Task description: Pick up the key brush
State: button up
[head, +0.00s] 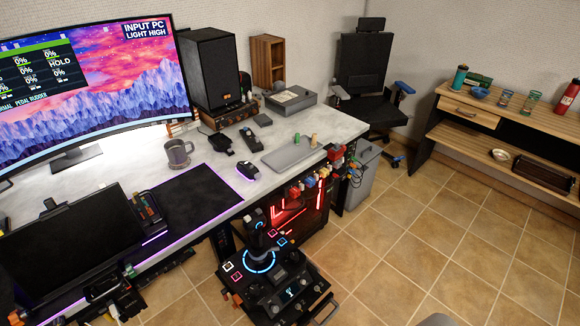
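I cannot make out a key brush for certain from here. On the grey desk (212,170) lie small dark items: a black one (221,145), a dark block-like one (251,139) and a smaller one (263,120). I cannot tell whether any of them is the brush. A flat grey tray (290,154) near the desk's right front edge has small upright pieces on it, one green and one tan. My gripper is not in view.
A monitor (90,85), speaker (212,65), mug (178,152) and mouse (243,170) are on the desk. A joystick panel (285,285) juts out in front. A black chair (365,80) and wooden shelf (500,120) stand behind. The tiled floor (430,235) at right is clear.

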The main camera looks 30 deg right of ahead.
aim_at(314, 145)
jog(key=i+l, duration=0.85)
jog(key=i+l+z, duration=0.1)
jog(key=i+l, duration=0.75)
jog(key=i, duration=0.25)
